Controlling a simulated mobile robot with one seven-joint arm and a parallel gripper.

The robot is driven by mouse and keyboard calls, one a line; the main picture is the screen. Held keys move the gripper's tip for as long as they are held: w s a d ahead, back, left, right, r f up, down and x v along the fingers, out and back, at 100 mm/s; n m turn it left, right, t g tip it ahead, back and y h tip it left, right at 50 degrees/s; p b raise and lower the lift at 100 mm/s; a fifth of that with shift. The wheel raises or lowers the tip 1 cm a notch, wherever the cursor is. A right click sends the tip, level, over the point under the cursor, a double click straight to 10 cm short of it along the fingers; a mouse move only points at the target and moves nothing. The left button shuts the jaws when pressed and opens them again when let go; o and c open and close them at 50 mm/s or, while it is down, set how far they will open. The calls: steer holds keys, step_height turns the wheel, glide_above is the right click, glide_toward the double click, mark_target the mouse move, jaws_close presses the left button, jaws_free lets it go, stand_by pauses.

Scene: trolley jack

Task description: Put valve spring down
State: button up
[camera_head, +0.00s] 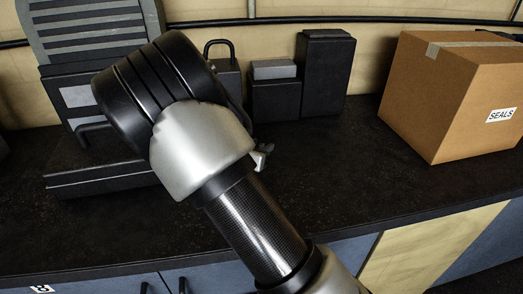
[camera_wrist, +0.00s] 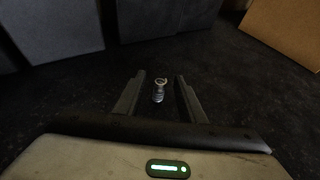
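The valve spring (camera_wrist: 159,91) is a small silvery coil. In the wrist view it appears to stand upright on the dark worktop, between the two fingers of my gripper (camera_wrist: 160,76). The fingers are apart, with a clear gap on each side of the spring, and neither seems to touch it. In the head view my arm hides the spring and most of my gripper.
A cardboard box labelled SEALS (camera_head: 450,95) stands on the dark worktop (camera_head: 340,170) at right. Dark blocks (camera_head: 326,75) stand at the back, and a grey slatted machine (camera_head: 88,35) at left. The worktop between my arm and the box is clear.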

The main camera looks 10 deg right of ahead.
steer(key=x, duration=0.5)
steer(key=shift+w+r, duration=0.1)
steer(key=shift+r, duration=0.05)
jaws_close()
